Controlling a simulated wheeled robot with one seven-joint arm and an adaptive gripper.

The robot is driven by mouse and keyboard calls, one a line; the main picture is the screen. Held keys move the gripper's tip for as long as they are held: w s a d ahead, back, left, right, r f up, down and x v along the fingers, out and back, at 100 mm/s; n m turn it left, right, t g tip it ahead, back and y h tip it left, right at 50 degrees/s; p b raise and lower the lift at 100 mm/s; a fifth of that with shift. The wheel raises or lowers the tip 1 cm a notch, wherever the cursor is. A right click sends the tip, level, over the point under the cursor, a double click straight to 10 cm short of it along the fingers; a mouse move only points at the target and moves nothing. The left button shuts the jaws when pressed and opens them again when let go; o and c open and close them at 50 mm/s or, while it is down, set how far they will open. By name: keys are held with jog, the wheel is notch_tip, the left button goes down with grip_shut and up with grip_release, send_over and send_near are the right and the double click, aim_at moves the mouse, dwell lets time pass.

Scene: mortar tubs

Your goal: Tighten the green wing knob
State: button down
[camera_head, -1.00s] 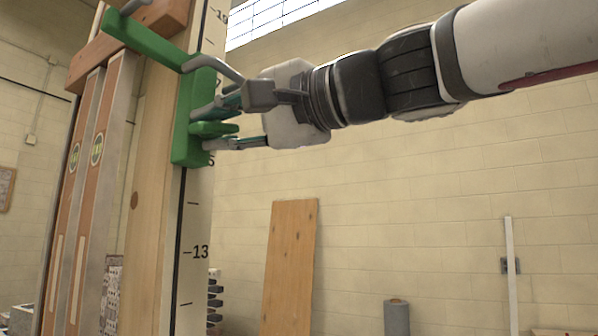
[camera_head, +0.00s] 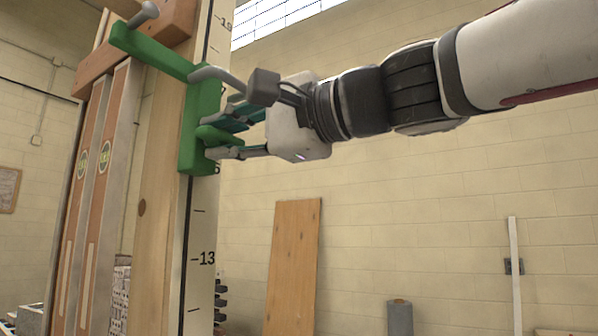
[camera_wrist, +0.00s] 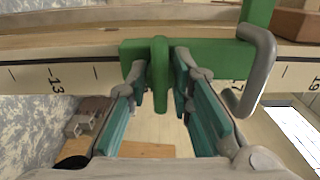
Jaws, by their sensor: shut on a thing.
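The green wing knob (camera_head: 222,137) sits on the face of a green bracket (camera_head: 198,105), which is fixed to an upright wooden post with a marked scale. My gripper (camera_head: 229,131) reaches in from the right and is shut on the wing. In the wrist view, the knob's wing (camera_wrist: 160,80) stands between the two teal-padded fingers of my gripper (camera_wrist: 161,76), close to their tips. The green bracket (camera_wrist: 210,60) lies behind it. The knob's stem is hidden.
A bent grey handle (camera_wrist: 258,75) sticks out of the bracket, close beside my right finger in the wrist view. The scale post (camera_head: 203,235) runs down below the bracket. A wooden board (camera_head: 293,265) leans on the wall behind. Open air surrounds my arm.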

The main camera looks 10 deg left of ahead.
jog(key=c, duration=1.4)
grip_release()
jog(key=v, duration=1.2)
jog(key=shift+f, duration=0.1)
jog(key=d+f+n+h, duration=0.1)
jog(key=d+f+h, duration=0.35)
jog(key=f, duration=0.65)
jog(key=s+d+f+h, duration=0.1)
jog(key=d+f+h, duration=0.3)
jog(key=f, duration=0.6)
jog(key=d+f+n+h, duration=0.1)
jog(key=d+f+h, duration=0.3)
jog(key=f, duration=0.7)
jog(key=s+d+f+n+h, duration=0.1)
jog(key=d+f, duration=0.2)
jog(key=s+d+f+g+h, duration=0.1)
jog(key=s+d+f, duration=0.1)
jog(key=d+f, duration=0.2)
jog(key=s+d+f+n+h, duration=0.1)
jog(key=s+d+f+h, duration=0.1)
jog(key=d+f, duration=0.1)
jog(key=shift+s+d+f+n+g, duration=0.15)
jog(key=shift+d+f+n+g, duration=0.2)
jog(key=shift+f, duration=0.25)
